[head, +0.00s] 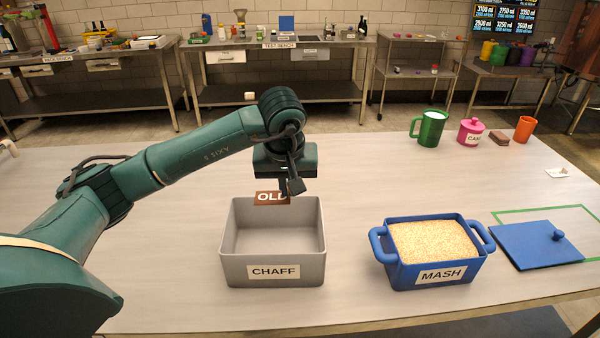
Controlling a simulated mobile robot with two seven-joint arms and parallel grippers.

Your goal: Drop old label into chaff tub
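The old label (268,198) is a small brown plate with white letters, of which "OL" shows. My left gripper (287,191) holds it above the back edge of the chaff tub, with the fingers pointing down and partly covering the label's right end. The chaff tub (272,273) is a grey open box with a "CHAFF" tag on its front. It stands on the table, and its inside looks empty. My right gripper is not in view.
Right of the tub stands a blue mash pot (441,276) full of grain. Its blue lid (535,246) lies further right. A green mug (431,128), a pink pot (470,131) and an orange cup (524,129) stand at the back right. The table (180,230) around the tub is clear.

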